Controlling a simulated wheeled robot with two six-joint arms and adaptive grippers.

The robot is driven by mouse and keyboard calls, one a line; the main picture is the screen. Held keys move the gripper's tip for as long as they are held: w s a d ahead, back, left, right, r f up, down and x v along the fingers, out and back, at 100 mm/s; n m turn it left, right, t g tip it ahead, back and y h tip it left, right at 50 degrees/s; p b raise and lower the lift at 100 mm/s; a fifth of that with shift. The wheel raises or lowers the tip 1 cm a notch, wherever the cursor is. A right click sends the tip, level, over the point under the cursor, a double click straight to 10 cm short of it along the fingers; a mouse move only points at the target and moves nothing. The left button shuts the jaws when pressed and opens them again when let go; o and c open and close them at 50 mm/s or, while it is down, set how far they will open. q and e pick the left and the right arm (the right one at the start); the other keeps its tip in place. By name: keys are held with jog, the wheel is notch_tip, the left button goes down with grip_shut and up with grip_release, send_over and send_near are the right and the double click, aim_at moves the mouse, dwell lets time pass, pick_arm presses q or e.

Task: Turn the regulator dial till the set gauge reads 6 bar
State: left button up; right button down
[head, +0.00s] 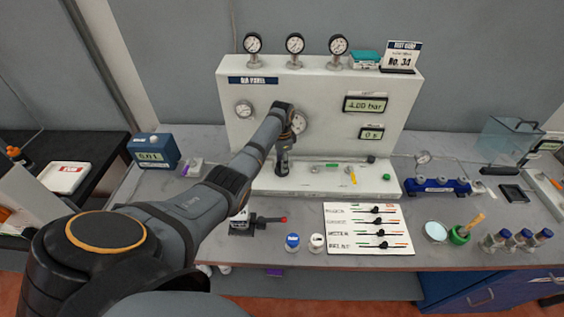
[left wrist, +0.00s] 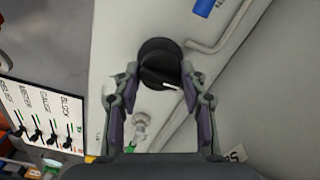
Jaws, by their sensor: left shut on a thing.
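The regulator dial (left wrist: 158,62) is a round black knob with a white mark, on a white surface in the left wrist view. My left gripper (left wrist: 161,76) has a finger on each side of it and is shut on it. In the head view my left gripper (head: 282,168) points down at the white air panel (head: 335,90), and I cannot make out the dial there. A digital readout (head: 366,104) on the panel appears to show 4.00 bar. A round gauge (head: 300,121) is partly behind my arm. My right gripper is not in view.
Several dial gauges (head: 295,43) and a sign (head: 401,56) stand on top of the panel. A second readout (head: 371,133) shows 0 s. A white slider board (head: 368,228) lies in front. A blue manifold (head: 437,187) is on the right, a blue meter (head: 154,150) on the left.

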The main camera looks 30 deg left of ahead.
pick_arm(q)
jog(key=shift+r+m, duration=0.1)
jog(key=shift+m, duration=0.2)
jog(key=shift+m+p, duration=0.45)
jog(key=shift+m, duration=0.55)
jog(key=m+p, duration=0.1)
jog(key=m, duration=0.2)
jog(key=shift+m, duration=0.4)
jog(key=m, duration=0.4)
jog(key=shift+w+m+p, duration=0.1)
jog(key=shift+m+p, duration=0.2)
jog(key=shift+m, duration=1.1)
jog(key=o, duration=1)
jog(key=shift+c, duration=0.2)
jog(key=shift+o, duration=0.9)
